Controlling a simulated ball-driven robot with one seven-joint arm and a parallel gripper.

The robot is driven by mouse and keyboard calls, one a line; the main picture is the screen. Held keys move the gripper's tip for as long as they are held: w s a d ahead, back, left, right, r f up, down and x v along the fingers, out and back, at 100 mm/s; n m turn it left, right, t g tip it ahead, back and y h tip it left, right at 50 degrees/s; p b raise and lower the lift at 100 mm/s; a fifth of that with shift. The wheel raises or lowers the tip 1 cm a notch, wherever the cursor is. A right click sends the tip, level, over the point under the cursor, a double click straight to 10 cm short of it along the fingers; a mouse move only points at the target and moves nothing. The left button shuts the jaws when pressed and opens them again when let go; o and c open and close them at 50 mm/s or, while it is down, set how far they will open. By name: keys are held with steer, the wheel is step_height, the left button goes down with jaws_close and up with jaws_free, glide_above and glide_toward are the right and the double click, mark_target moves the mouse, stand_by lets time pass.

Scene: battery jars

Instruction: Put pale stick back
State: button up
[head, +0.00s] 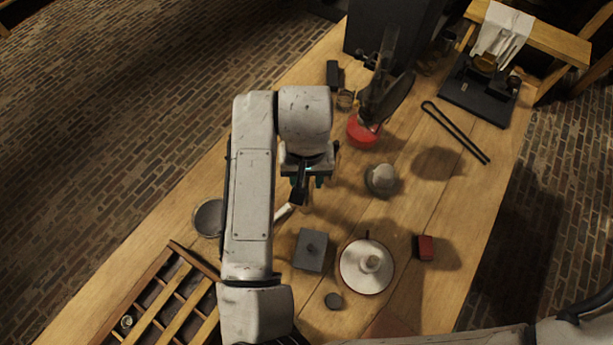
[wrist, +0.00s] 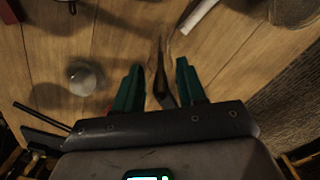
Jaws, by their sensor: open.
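The pale stick (head: 284,212) lies on the wooden table just below my gripper in the head view, partly hidden behind my arm. A pale bar that looks like the same stick shows at the top edge of the wrist view (wrist: 198,14), beyond the fingertips. My gripper (head: 301,182) is open; its green fingers stand apart in the wrist view (wrist: 159,78). A dark pointed thing (wrist: 158,75) shows between the fingers; I cannot tell whether it touches them. The stick is outside the fingers.
A divided wooden tray (head: 174,246) is at lower left, beside a round dish (head: 208,217). A grey block (head: 310,250), a white lidded pot (head: 366,267), a red block (head: 425,247) and a pale dome (head: 382,179) stand nearby. Black tongs (head: 455,132) lie at right.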

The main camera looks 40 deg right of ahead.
step_height(320, 180, up, 11)
steer(key=shift+r, duration=0.15)
stand_by(0.6)
